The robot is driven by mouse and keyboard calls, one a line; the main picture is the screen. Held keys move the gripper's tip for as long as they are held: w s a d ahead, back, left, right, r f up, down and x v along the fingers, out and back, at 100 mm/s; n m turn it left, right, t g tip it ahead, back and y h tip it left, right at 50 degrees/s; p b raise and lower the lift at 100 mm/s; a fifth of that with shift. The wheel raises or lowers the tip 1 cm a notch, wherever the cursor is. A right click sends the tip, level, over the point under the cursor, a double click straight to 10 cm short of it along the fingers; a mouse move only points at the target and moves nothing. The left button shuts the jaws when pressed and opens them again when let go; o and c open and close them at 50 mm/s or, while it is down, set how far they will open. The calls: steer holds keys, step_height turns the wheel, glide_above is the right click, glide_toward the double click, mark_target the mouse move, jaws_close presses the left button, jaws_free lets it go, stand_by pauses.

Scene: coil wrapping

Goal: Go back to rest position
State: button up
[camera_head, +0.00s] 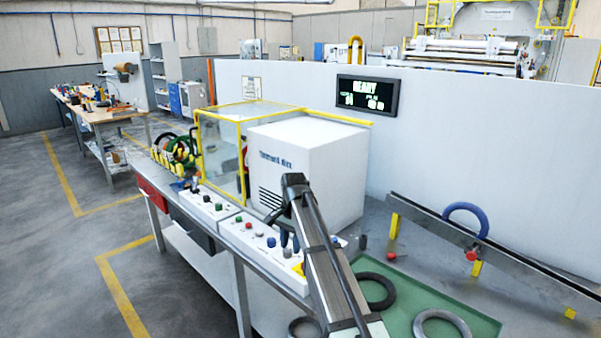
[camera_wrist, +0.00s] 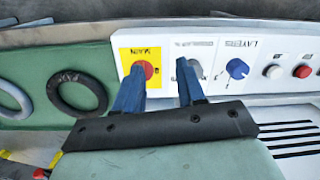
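My gripper (camera_head: 290,242) hangs above the front control panel in the head view. In the wrist view my gripper (camera_wrist: 158,90) shows two blue fingers apart with nothing between them. Its fingertips appear over the panel, near the red main knob (camera_wrist: 148,69) on its yellow plate and a grey selector knob (camera_wrist: 188,72). I cannot tell whether either finger touches a knob. A blue layers knob (camera_wrist: 237,69) is farther right. In the head view my arm hides part of the panel (camera_head: 250,234) and its main knob.
A dark ring (camera_head: 392,292) and grey ring (camera_head: 462,326) lie on a green tray (camera_head: 484,322) at right. A blue ring (camera_head: 466,207) stands at the long rail (camera_head: 520,268). The white machine (camera_head: 325,165) stands behind the panel, beside a yellow-framed guard (camera_head: 222,160). A display (camera_head: 367,95) reads READY.

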steer(key=s+a+f+n+g+y, duration=0.1)
steer(key=s+a+f+n, duration=0.3)
steer(key=f, duration=0.8)
steer(key=s+a+f+n, duration=0.1)
steer(key=s+a+f, duration=0.45)
steer(key=f, duration=0.55)
steer(key=s+d+f+g, duration=0.2)
steer(key=s+d+f, duration=1)
steer(key=f, duration=0.4)
steer(key=s+d+f+g, duration=0.1)
steer(key=s+d+f, duration=0.3)
steer(key=s, duration=0.7)
steer(key=s+d+f+n+g+h, duration=0.1)
steer(key=s+d+f, duration=0.3)
steer(key=s+d, duration=0.3)
steer(key=s+d+f+n+g, duration=0.1)
steer(key=s+d+f, duration=0.4)
steer(key=s, duration=1.1)
steer(key=shift+s+d+g+h, duration=0.25)
steer(key=shift+d+g+h, duration=0.05)
steer(key=shift+d, duration=0.2)
steer(key=shift+c, duration=0.2)
